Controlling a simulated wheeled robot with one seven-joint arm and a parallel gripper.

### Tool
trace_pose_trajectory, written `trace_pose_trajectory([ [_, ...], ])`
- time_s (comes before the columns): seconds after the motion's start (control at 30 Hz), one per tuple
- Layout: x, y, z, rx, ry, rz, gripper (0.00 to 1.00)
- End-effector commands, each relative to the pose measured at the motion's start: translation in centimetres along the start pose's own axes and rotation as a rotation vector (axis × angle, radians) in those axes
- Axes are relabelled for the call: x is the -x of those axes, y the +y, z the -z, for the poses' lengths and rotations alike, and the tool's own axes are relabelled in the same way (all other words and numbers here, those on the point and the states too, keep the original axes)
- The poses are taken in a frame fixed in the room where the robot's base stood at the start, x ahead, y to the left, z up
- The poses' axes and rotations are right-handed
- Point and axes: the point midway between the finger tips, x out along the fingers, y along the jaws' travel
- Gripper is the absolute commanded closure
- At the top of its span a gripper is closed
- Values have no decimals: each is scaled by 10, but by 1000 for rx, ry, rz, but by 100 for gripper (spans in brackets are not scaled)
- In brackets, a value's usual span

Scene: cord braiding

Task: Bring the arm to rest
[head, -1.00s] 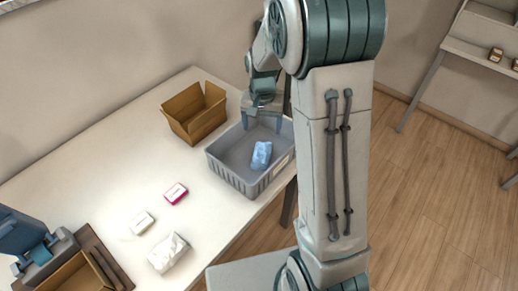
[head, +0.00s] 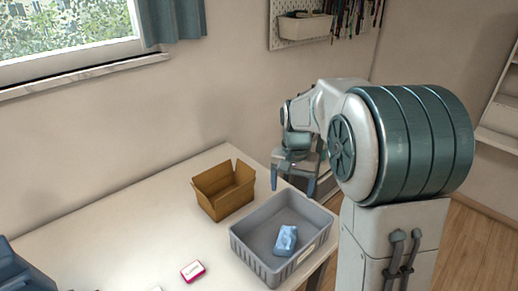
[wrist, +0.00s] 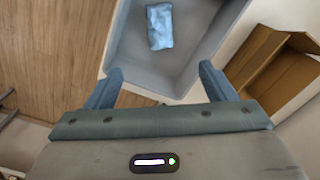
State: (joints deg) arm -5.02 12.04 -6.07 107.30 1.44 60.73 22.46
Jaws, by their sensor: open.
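My gripper (head: 293,189) is open and empty, its two fingers pointing down above the back rim of the grey bin (head: 258,263). A light blue crumpled packet (head: 286,240) lies on the bin floor, toward the front. In the wrist view the open fingers (wrist: 160,73) spread apart at the bin's wall (wrist: 132,82), with nothing between them but the view of the bin. The blue packet (wrist: 159,26) lies beyond the fingertips, apart from them. My arm rises at the right of the head view and hides part of the table's right end.
An open cardboard box (head: 225,193) stands left of the bin; it also shows at the right of the wrist view (wrist: 262,70). A small pink box (head: 193,271) lies on the white table (head: 130,225). A pegboard (head: 345,20) with tools hangs on the back wall.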

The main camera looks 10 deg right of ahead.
Motion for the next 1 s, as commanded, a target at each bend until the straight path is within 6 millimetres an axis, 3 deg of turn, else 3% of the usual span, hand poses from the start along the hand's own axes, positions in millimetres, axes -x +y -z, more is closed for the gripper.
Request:
trace_pose_trajectory([
  [0.17, 9, 6, -14, 27, 16, 13, 23],
  [0.5, 39, 43, -98, 207, 125, 62, 23],
  [0.8, 35, 74, -170, 366, 229, 65, 23],
  [1.0, 28, 83, -192, 419, 264, 59, 23],
])
